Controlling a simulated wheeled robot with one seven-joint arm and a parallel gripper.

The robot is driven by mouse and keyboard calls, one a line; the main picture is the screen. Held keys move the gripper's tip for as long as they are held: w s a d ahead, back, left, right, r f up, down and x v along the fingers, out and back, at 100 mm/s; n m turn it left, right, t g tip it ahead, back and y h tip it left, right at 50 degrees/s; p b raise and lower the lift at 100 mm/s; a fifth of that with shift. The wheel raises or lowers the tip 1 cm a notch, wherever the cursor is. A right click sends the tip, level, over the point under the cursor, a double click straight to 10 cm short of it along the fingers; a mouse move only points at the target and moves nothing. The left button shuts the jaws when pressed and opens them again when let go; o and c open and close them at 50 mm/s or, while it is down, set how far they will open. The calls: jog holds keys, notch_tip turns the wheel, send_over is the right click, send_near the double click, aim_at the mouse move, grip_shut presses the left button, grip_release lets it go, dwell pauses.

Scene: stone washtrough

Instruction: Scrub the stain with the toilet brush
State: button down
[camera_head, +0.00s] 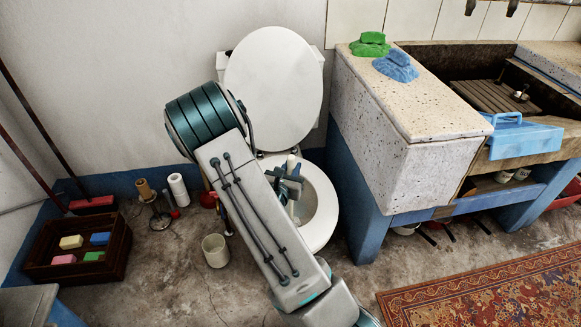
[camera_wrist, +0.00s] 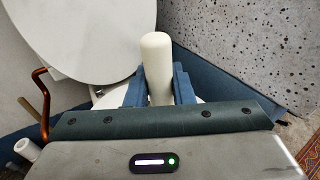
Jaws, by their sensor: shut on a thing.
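My gripper (camera_head: 290,183) is over the toilet bowl, shut on the white handle of the toilet brush (camera_head: 291,162). In the wrist view the rounded handle top (camera_wrist: 157,58) stands up between my blue fingers (camera_wrist: 158,90). The brush's lower part reaches down into the bowl; its head is hard to make out. The white toilet (camera_head: 327,200) has its lid (camera_head: 275,85) raised. No stain can be made out; my arm covers part of the bowl.
The speckled stone washtrough (camera_head: 415,165) stands close right of the toilet. Left on the floor are a beige cup (camera_head: 216,254), a paper roll (camera_head: 178,189) and a dark crate (camera_head: 75,272) of coloured blocks. A patterned rug (camera_head: 490,290) lies at lower right.

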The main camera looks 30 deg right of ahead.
jog(key=shift+f, duration=0.5)
jog(key=shift+f+b, duration=0.15)
jog(key=shift+b, duration=0.15)
jog(key=shift+f+b, duration=0.7)
jog(key=shift+f, duration=0.2)
jog(key=shift+s, duration=0.15)
jog(key=s, duration=0.1)
jog(key=s+d, duration=0.1)
jog(key=s, duration=0.1)
jog(key=shift+d, duration=0.3)
jog(key=shift+w, duration=0.1)
